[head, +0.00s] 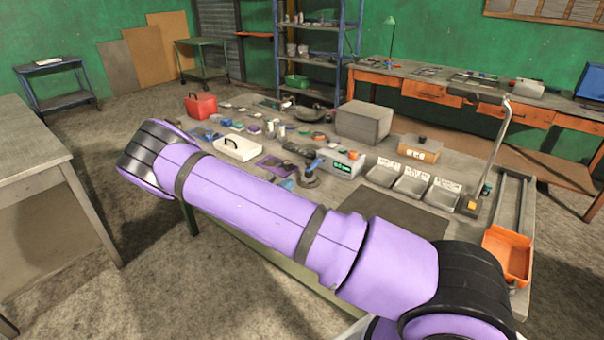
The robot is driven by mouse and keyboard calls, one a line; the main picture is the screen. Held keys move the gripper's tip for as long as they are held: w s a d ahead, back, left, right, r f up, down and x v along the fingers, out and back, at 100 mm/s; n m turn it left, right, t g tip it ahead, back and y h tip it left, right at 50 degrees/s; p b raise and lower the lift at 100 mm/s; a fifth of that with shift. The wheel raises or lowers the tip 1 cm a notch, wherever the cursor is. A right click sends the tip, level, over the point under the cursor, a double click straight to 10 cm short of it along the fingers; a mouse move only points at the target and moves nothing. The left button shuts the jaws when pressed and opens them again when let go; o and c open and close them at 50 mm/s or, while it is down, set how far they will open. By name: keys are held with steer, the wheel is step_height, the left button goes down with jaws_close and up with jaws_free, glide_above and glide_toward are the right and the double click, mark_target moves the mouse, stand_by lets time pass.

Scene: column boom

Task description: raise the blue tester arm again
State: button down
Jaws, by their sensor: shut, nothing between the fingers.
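The blue tester arm (315,164) is a small blue lever on the workbench (470,228), near the middle of the head view. It sits at a round dark base (308,180), just left of a grey box with a lit green display (343,166). The lever looks tilted; at this size I cannot tell exactly how far it is raised. My purple arm crosses the foreground in front of the bench and hides its near left part. My gripper is out of view.
A white case (238,150), a red toolbox (201,106) and several small items crowd the bench's left. A large grey box (363,124) stands behind. Three labelled trays (411,184) and an orange bin (508,256) lie to the right. A dark mat (395,215) is bare.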

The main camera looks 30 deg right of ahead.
mark_target(308, 165)
steer(key=shift+w+a+f+n+t, duration=0.1)
steer(key=shift+a+f+n+t, duration=0.05)
steer(key=shift+f+n+t, duration=0.2)
steer(key=x, duration=1)
steer(key=shift+r, duration=0.1)
stand_by(0.5)
steer(key=shift+r+y, duration=0.15)
steer(key=shift+y, duration=0.15)
steer(key=shift+r, duration=0.1)
